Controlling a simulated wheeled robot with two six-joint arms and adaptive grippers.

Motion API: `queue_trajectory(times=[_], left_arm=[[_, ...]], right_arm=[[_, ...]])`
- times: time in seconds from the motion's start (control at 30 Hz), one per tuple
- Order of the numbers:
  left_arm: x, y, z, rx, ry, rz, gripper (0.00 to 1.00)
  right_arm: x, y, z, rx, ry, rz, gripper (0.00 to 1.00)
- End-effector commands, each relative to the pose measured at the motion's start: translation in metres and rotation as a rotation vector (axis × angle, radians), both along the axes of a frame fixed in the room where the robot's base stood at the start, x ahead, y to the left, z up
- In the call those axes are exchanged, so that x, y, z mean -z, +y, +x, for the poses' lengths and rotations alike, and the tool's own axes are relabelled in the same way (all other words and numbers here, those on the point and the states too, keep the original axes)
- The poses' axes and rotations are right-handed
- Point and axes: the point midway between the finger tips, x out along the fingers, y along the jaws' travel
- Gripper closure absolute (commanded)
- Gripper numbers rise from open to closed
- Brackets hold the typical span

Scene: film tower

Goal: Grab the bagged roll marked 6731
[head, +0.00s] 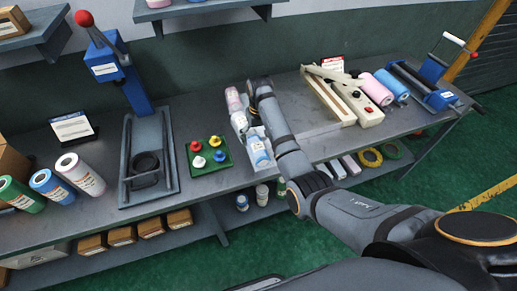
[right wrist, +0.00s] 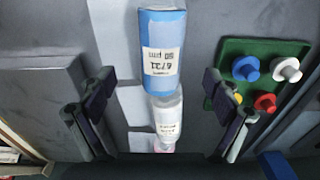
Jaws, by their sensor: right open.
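A blue bagged roll (right wrist: 163,60) lies on the bench in the right wrist view. Its white label is upside down there and appears to read 6731. In the head view this blue roll (head: 260,154) is at the front end of a row of bagged rolls. My right gripper (right wrist: 160,118) is open above the row. Its fingers are on either side of a white bagged roll (right wrist: 168,115), with the blue roll ahead of them. Nothing is held. In the head view my right arm hides part of the row. My left gripper is out of view.
A green tray with coloured knobs (head: 221,166) is left of the row. A pink bagged roll (head: 233,99) lies at its back end. A cream sealer (head: 335,98) is on the right. Boxes (head: 122,236) sit below.

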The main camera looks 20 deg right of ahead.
Motion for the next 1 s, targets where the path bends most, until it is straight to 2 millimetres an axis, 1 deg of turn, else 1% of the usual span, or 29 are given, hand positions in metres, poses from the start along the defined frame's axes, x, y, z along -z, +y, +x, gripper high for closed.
queue_trajectory(times=[0.03, 0.07, 0.13, 0.17, 0.23, 0.3, 0.33, 0.4, 0.43, 0.47, 0.53, 0.6, 0.73, 0.8, 0.87, 0.97, 1.0], left_arm=[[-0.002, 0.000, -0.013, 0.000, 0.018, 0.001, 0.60], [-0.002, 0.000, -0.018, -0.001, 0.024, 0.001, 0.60], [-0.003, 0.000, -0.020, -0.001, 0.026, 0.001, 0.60], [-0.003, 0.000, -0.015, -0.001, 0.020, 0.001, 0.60], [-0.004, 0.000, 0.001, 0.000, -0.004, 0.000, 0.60], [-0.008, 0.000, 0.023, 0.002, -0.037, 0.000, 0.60], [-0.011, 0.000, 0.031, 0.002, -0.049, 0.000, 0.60], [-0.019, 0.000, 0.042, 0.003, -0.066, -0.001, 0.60], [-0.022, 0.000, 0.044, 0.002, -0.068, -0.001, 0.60], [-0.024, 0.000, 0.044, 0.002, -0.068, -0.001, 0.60], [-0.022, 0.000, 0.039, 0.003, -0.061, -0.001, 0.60], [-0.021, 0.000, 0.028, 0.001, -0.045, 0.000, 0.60], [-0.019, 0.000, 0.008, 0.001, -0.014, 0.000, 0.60], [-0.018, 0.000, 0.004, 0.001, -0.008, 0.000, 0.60], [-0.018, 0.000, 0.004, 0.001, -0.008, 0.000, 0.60], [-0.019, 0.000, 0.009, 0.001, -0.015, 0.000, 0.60], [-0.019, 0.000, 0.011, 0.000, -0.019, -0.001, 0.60]], right_arm=[[0.007, 0.000, 0.000, 0.000, 0.002, 0.000, 0.10], [0.011, 0.000, 0.000, 0.000, 0.003, 0.000, 0.10], [0.017, 0.000, 0.000, 0.000, 0.000, 0.000, 0.10], [0.019, 0.000, 0.000, 0.000, 0.000, 0.000, 0.10], [0.020, 0.000, 0.000, 0.000, -0.001, 0.000, 0.10], [0.022, 0.000, -0.001, 0.000, 0.000, 0.000, 0.10], [0.025, 0.000, -0.002, 0.000, 0.001, 0.000, 0.10], [0.035, 0.001, -0.005, 0.000, 0.004, 0.000, 0.10], [0.041, 0.001, -0.006, 0.000, 0.005, 0.000, 0.10], [0.046, 0.002, -0.007, 0.000, 0.005, 0.000, 0.10], [0.059, 0.002, -0.006, 0.001, 0.002, -0.001, 0.10], [0.068, 0.002, -0.006, 0.001, 0.001, 0.000, 0.10], [0.073, 0.002, -0.006, 0.001, -0.001, 0.000, 0.10], [0.073, 0.002, -0.006, 0.001, -0.001, 0.000, 0.10], [0.072, 0.002, -0.006, 0.001, -0.001, 0.000, 0.10], [0.072, 0.002, -0.006, 0.001, -0.001, 0.000, 0.23], [0.072, 0.002, -0.006, 0.001, -0.001, 0.000, 0.28]])
